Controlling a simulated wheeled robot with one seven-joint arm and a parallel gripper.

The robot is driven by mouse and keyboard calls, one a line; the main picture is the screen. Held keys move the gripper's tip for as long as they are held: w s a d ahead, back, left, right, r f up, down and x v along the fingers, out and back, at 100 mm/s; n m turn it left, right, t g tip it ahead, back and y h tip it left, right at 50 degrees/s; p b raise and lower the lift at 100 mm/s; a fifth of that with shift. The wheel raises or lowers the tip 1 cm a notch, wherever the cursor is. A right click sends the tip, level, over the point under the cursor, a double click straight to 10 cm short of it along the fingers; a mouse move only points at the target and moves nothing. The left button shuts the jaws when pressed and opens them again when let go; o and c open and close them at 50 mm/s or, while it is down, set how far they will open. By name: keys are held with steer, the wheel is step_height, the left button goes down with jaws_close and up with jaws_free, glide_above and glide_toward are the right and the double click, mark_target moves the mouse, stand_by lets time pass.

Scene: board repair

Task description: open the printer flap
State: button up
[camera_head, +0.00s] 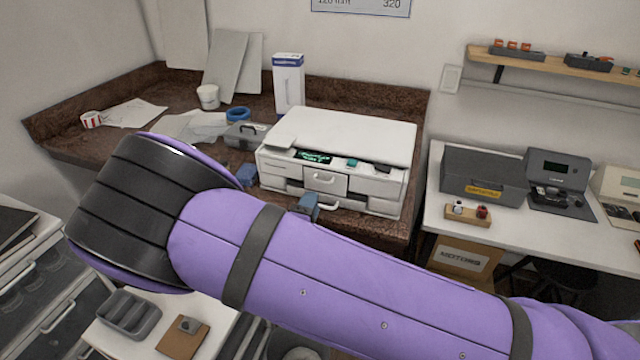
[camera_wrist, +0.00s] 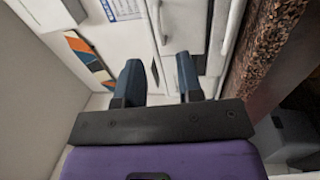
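The white printer (camera_head: 350,135) stands on the brown counter, with a lit green display. A front panel with a handle (camera_head: 325,180) looks shut; a lower drawer handle shows beneath it. I cannot tell which panel is the flap. My gripper (camera_head: 277,190) is in front of the printer's front left part, its two blue fingers apart. In the wrist view my gripper (camera_wrist: 158,65) is open, with nothing held between the fingers. A pale handle (camera_wrist: 156,22) lies beyond the fingertips, and I see no contact. My arm hides the counter's front.
A grey case (camera_head: 245,135), a blue tape roll (camera_head: 238,114) and a white box (camera_head: 288,85) stand left of and behind the printer. The counter's speckled edge (camera_wrist: 270,55) runs close on the right in the wrist view. A white bench (camera_head: 560,235) with equipment stands to the right.

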mark_target(320, 184)
steer(key=x, duration=0.7)
steer(key=shift+w, duration=0.1)
jaws_close()
